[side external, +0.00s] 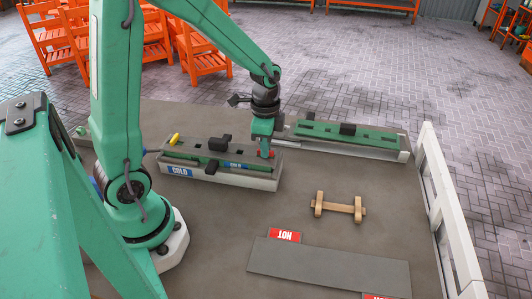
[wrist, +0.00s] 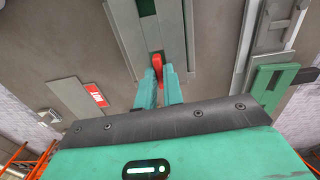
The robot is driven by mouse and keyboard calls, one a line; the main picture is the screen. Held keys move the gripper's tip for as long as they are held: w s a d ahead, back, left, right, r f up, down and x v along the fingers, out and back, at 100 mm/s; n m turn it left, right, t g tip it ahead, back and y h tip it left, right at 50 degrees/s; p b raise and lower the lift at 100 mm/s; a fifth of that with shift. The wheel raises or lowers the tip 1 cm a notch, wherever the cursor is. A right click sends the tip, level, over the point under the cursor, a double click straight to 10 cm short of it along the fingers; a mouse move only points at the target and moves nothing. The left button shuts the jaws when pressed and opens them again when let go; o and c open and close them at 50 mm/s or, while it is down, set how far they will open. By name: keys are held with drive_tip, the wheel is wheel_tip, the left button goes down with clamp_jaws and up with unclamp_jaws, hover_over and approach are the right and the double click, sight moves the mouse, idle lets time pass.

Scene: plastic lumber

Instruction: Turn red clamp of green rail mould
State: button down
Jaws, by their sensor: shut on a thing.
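The mould (side external: 215,177), a grey trough with blue COLD labels and a green rail (side external: 205,160) along it, stands below my arm in the side external view. Its red clamp (wrist: 157,62) shows in the wrist view between my fingertips. A yellow clamp (side external: 175,138) sits at the mould's left end. My gripper (side external: 264,149) is over the mould's right end, pointing down. In the wrist view my gripper (wrist: 159,77) is shut on the red clamp. The fingers hide part of the clamp.
A second long mould (side external: 390,152) with a green top lies behind to the right. A wooden piece (side external: 338,207) and a grey plate (side external: 330,268) with red HOT labels lie in front. A white rail (side external: 447,215) edges the right side. Table between them is clear.

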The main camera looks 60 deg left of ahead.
drive_tip(key=c, duration=1.4)
unclamp_jaws()
drive_tip(key=shift+o, duration=0.2)
drive_tip(key=shift+r, duration=0.2)
drive_tip(key=shift+r, duration=3.35)
drive_tip(key=shift+r, duration=0.1)
drive_tip(key=shift+s+d+r, duration=0.1)
drive_tip(key=shift+s+r, duration=0.05)
drive_tip(key=shift+r, duration=0.05)
drive_tip(key=s+d+r+n+t, duration=0.4)
drive_tip(key=s+r+n, duration=0.4)
drive_tip(key=s, duration=0.3)
drive_tip(key=shift+r+n+t, duration=0.25)
drive_tip(key=shift+n+t, duration=0.05)
drive_tip(key=shift+t, duration=0.5)
